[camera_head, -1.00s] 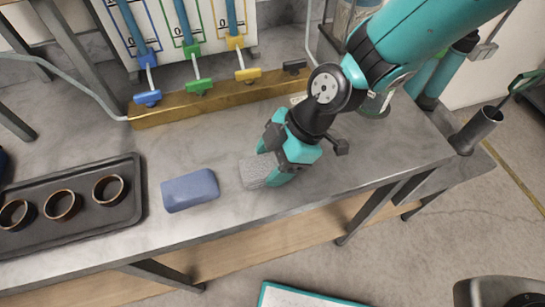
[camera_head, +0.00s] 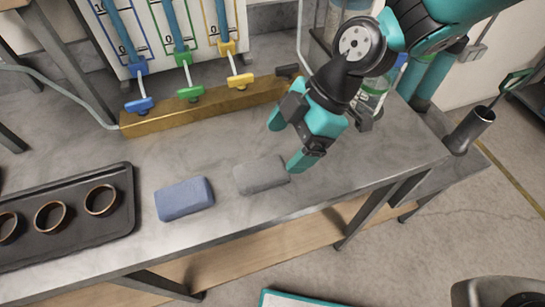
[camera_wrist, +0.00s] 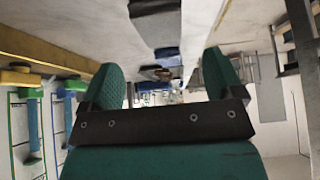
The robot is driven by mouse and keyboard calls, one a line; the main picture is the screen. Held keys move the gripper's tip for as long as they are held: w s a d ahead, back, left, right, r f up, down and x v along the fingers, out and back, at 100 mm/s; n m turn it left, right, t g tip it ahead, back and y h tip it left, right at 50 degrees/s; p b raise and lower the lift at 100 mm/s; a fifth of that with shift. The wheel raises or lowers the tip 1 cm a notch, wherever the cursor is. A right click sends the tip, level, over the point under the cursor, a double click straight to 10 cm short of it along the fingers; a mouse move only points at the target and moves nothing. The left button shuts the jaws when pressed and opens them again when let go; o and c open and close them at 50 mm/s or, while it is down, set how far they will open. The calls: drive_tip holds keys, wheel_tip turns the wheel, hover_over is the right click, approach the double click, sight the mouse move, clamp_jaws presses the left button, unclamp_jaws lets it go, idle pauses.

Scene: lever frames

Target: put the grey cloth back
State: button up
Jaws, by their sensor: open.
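The grey cloth (camera_head: 260,174) is a folded pad lying flat on the metal bench, just right of a blue cloth (camera_head: 184,198). My gripper (camera_head: 287,143) is above the grey cloth and to its right, with its teal fingers spread and nothing between them. One fingertip shows close to the cloth's right end; I cannot tell if it touches. In the wrist view my gripper's two fingers (camera_wrist: 165,85) stand wide apart. A grey block at the top of that view may be the cloth.
A dark tray (camera_head: 126,215) with several brown-rimmed cups is at the left. A brass bar (camera_head: 215,110) with blue, green and yellow levers runs along the back. A metal cup (camera_head: 470,130) stands at the right. The bench (camera_head: 330,175) is bare right of the cloth.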

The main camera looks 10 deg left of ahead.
drive_tip(key=s+d+r+m+t, duration=0.1)
drive_tip(key=d+r+m+t, duration=0.1)
drive_tip(key=d+r+m, duration=0.65)
drive_tip(key=s+d+r+m+t+h, duration=0.1)
drive_tip(key=s+d+r+m, duration=0.3)
drive_tip(key=s+d+m, duration=0.2)
drive_tip(key=d+m, duration=0.2)
drive_tip(key=d, duration=0.2)
drive_tip(key=shift+s+d+r+m, duration=0.15)
drive_tip(key=shift+d+m, duration=0.1)
drive_tip(key=shift+m, duration=0.1)
idle(0.4)
